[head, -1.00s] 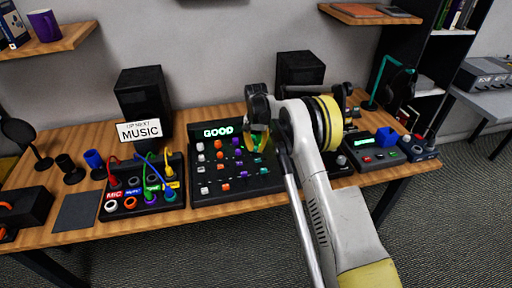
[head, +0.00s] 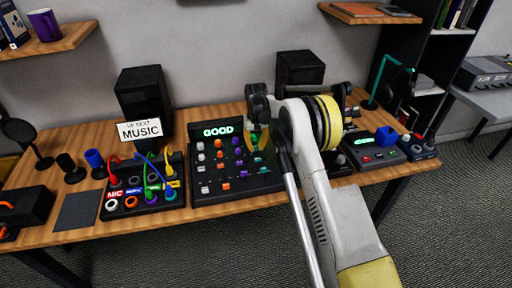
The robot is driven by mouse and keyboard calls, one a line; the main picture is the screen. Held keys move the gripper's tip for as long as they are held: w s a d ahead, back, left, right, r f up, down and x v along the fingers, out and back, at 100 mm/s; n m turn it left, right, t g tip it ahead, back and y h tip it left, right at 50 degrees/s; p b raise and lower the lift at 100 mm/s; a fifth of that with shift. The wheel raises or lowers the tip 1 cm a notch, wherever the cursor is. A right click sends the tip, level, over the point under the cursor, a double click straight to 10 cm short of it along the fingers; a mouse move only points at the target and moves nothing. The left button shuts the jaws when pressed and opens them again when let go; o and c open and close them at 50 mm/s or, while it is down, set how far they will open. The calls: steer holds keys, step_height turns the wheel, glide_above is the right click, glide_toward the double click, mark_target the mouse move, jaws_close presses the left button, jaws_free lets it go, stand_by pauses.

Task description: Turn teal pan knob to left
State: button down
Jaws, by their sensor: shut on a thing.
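The black mixer (head: 212,183) stands mid-table with its lit display (head: 218,131) reading "GOOD". Its controls run in white, orange, purple and teal columns. My gripper (head: 257,138) is low over the upper part of the teal column at the right. It is shut on a teal knob there, which the fingers and wrist mostly hide. The knob's pointer direction cannot be made out. Lower teal controls (head: 262,169) show below the gripper.
A patch box (head: 145,195) with coloured cables and an "UP NEXT MUSIC" sign (head: 140,130) are left of the mixer. Two black speakers (head: 143,92) stand behind. A small device with a green display (head: 366,156) is at the right, beyond my arm.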

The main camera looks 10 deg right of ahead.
mark_target(256, 147)
steer(key=c, duration=1.3)
jaws_free()
step_height(256, 147, up, 12)
